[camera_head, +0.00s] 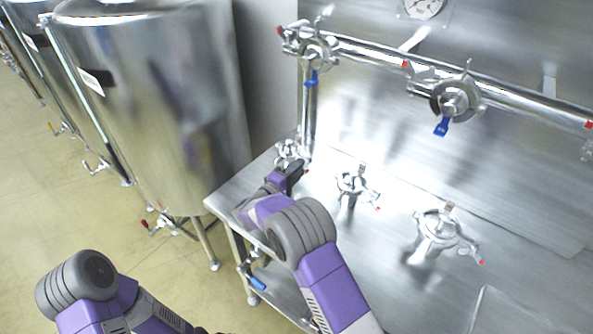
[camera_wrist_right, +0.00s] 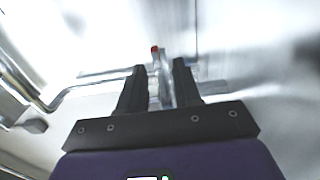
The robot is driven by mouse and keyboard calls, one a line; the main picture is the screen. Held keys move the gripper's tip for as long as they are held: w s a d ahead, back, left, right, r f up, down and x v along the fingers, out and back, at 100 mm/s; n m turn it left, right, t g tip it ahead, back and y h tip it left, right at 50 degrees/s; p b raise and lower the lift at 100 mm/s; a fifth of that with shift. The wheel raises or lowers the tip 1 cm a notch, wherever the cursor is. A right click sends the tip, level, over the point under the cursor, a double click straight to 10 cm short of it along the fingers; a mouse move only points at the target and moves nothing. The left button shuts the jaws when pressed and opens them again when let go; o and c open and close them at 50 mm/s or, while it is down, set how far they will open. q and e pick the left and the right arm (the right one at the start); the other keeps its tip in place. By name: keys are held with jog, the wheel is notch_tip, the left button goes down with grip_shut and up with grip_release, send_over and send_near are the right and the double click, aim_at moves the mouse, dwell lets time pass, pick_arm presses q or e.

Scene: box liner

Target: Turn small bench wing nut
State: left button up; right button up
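The small bench clamp (camera_head: 288,150) stands at the far left end of the steel bench, partly hidden by my right gripper. My right gripper (camera_head: 294,172) is at the front of this clamp. In the right wrist view, the right gripper's two dark fingers (camera_wrist_right: 160,72) are apart. A narrow metal piece with a red tip (camera_wrist_right: 155,50) shows between and just beyond the fingertips, with a gap to each finger. It looks like the clamp's wing nut screw, but blur hides its exact shape. My left arm is at the lower left of the head view, its gripper out of view.
Two larger clamps stand on the bench (camera_head: 330,225) to the right, one in the middle (camera_head: 352,184) and one further right (camera_head: 438,228). A steel pipe (camera_head: 500,90) with blue-handled valves runs above. A big tank (camera_head: 150,100) stands left.

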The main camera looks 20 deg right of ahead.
grip_shut()
jog(key=shift+n, duration=0.4)
jog(key=n+p, duration=0.1)
jog(key=n, duration=0.1)
jog(key=shift+r+n, duration=0.1)
jog(key=shift+n, duration=0.3)
jog(key=n+p, duration=0.2)
jog(key=n, duration=0.1)
jog(key=shift+n, duration=0.4)
jog(key=n+p, duration=0.3)
jog(key=n, duration=0.3)
jog(key=n+p, duration=0.3)
jog(key=n, duration=0.2)
jog(key=shift+n, duration=0.4)
